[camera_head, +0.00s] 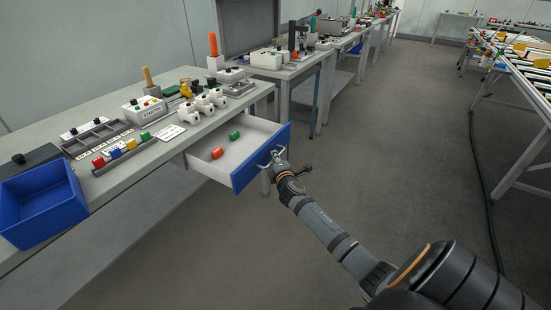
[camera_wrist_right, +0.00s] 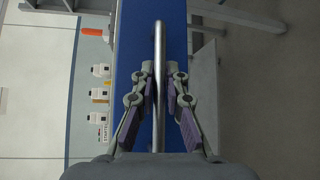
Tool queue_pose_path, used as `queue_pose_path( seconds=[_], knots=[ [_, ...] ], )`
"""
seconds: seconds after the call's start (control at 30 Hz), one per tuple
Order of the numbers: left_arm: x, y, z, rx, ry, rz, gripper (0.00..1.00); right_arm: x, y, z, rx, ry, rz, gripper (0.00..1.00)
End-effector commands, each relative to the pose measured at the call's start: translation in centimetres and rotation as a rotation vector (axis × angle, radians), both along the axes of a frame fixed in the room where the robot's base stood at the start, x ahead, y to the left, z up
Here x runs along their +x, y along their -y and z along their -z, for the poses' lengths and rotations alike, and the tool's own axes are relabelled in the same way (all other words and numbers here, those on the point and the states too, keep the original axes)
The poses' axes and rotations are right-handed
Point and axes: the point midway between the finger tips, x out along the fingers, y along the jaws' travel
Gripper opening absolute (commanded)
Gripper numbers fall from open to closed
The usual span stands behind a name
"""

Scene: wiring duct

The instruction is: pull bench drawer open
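The bench drawer stands pulled out from under the workbench, with its white inside showing and its blue front (camera_head: 262,157) facing right. An orange-red piece (camera_head: 217,153) and a green piece (camera_head: 234,135) lie in it. My right gripper (camera_head: 278,158) is at the drawer front. In the right wrist view, the metal bar handle (camera_wrist_right: 160,50) runs between the two fingers (camera_wrist_right: 160,85), which are closed in on it from both sides. The blue front (camera_wrist_right: 127,40) lies behind the bar. My left gripper is not in view.
The workbench top (camera_head: 150,160) carries a blue bin (camera_head: 42,205), a rail with coloured pieces and several white devices. More benches run toward the back. The floor (camera_head: 400,170) to the right of the drawer is open, with a dark cable (camera_head: 478,170) farther right.

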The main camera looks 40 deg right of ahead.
Motion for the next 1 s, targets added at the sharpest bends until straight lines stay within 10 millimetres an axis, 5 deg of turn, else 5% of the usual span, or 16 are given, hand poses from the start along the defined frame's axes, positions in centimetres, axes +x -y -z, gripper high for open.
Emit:
queue_pose_path(
  seconds=[0.13,0.47,1.0],
  knots=[
    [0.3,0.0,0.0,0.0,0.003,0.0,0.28,0.0,0.0,0.0,0.0,0.0,0.0,0.34],
    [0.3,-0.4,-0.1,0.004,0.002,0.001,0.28,-0.3,-0.1,-0.1,-0.001,0.0,-0.001,0.34],
    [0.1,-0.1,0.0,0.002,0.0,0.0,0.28,-10.1,-4.3,-1.5,-0.002,-0.001,-0.001,0.34]
  ],
)
